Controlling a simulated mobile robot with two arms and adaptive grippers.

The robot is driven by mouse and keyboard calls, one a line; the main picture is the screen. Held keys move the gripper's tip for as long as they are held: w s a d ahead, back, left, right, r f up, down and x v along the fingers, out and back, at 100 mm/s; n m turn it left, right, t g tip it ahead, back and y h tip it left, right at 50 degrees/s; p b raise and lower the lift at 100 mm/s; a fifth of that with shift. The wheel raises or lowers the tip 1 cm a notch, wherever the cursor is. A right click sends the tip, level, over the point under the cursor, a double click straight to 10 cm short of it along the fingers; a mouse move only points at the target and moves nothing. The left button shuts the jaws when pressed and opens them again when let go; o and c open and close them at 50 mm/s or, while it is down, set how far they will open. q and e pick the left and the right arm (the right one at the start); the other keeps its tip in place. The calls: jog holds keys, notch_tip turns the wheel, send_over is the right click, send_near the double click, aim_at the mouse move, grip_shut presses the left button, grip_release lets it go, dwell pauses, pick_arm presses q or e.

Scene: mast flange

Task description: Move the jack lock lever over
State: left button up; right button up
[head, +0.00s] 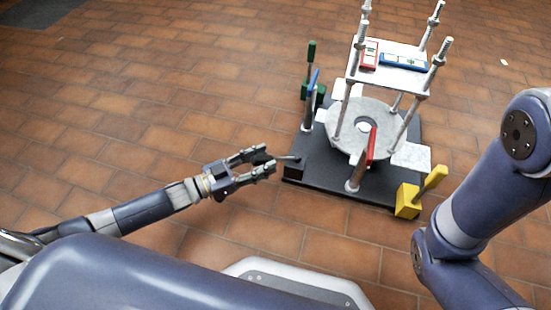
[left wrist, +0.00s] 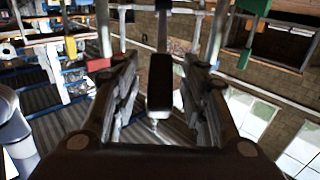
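A short dark lever (head: 289,158) sticks out at the left front corner of a black base plate (head: 340,190); it seems to be the jack lock lever. My left gripper (head: 271,160) is open, with its fingertips beside the lever's outer end. In the left wrist view, a black, rounded handle end (left wrist: 160,82) shows between the two spread fingers, with a gap on both sides. I cannot tell if either finger touches it. My right gripper is out of the head view; only links of that arm show.
The plate carries a grey round flange (head: 343,122), several upright posts, a red lever (head: 371,147), a blue lever (head: 314,80) and green handles (head: 311,52). A yellow block with a handle (head: 409,200) stands at the front right corner. The tiled floor left is clear.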

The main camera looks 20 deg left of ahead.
aim_at(271, 157)
pick_arm(q)
jog(key=shift+b+x, duration=0.9)
jog(key=shift+x, duration=1.35)
grip_shut()
